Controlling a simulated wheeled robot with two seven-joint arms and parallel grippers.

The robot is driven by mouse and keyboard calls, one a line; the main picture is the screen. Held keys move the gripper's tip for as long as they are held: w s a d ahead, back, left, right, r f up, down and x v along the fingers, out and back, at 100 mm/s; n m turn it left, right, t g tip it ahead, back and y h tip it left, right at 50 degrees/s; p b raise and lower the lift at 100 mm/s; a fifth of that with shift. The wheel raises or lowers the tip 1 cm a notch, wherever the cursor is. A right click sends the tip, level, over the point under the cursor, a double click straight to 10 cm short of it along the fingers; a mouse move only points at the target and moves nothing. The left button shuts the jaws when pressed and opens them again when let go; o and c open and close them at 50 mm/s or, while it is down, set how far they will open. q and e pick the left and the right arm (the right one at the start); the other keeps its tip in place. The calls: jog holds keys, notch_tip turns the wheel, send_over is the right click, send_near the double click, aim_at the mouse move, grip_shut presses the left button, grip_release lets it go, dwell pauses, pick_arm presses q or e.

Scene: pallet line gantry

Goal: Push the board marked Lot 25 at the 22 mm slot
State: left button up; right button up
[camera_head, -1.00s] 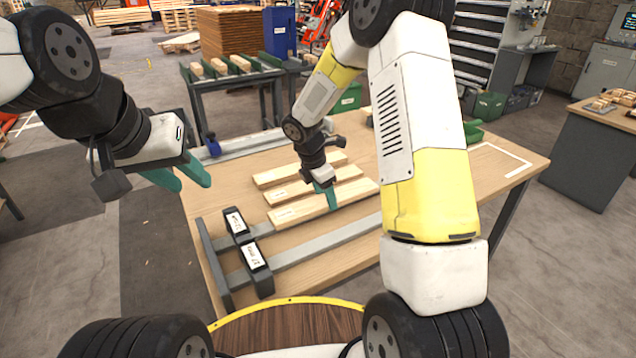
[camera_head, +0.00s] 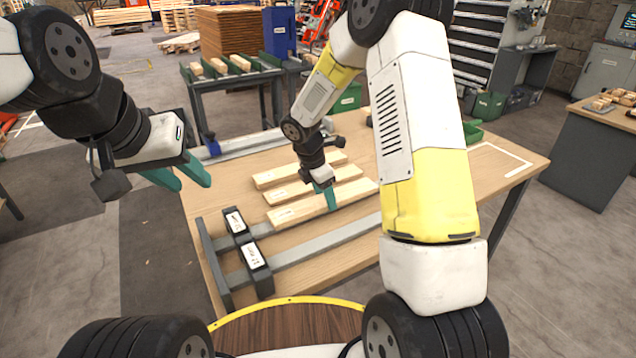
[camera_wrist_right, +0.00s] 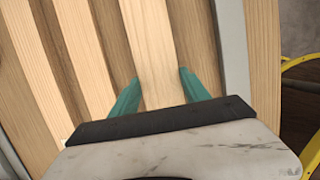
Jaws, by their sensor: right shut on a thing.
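Three pale boards lie side by side on the wooden table (camera_head: 490,190): a far one (camera_head: 277,178), a middle one (camera_head: 286,194) and a near one (camera_head: 296,210). Each has a small label near its left end, too small to read. My right gripper (camera_head: 327,198) is shut on the near board, its teal fingers on the long sides; the right wrist view shows this board (camera_wrist_right: 150,45) between the fingers (camera_wrist_right: 160,92). Two black blocks with white labels, a far one (camera_head: 236,226) and a near one (camera_head: 254,262), stand left of the boards. My left gripper (camera_head: 180,176) is open and empty, left of the table.
Grey rails (camera_head: 330,240) run across the table near the boards and blocks. A grey crossbar (camera_head: 212,255) stands at the table's left edge. A white outlined rectangle (camera_head: 505,155) marks the right part of the table. A green bin (camera_head: 474,132) stands at the back.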

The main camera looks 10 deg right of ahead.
aim_at(307, 206)
jog(key=shift+s+a+f, duration=0.1)
jog(key=shift+s+a, duration=0.25)
jog(key=shift+a, duration=0.4)
jog(key=shift+s+a+f, duration=0.1)
jog(key=shift+s+a, duration=0.25)
jog(key=shift+a, duration=0.35)
jog(key=shift+s+a, duration=0.3)
jog(key=shift+a, duration=0.35)
jog(key=shift+s+a, duration=0.25)
jog(key=shift+a, duration=0.35)
dwell(0.6)
jog(key=shift+s+a, duration=0.4)
jog(key=shift+a, duration=0.6)
jog(key=shift+s+a, duration=0.35)
jog(key=shift+a, duration=0.65)
jog(key=shift+s+a, duration=0.4)
jog(key=shift+a, duration=0.6)
jog(key=shift+d, duration=0.1)
jog(key=shift+w+d, duration=0.6)
jog(key=shift+d, duration=0.8)
jog(key=shift+w+d, duration=0.55)
jog(key=shift+d, duration=0.8)
jog(key=shift+w+d, duration=0.6)
jog(key=shift+d, duration=0.8)
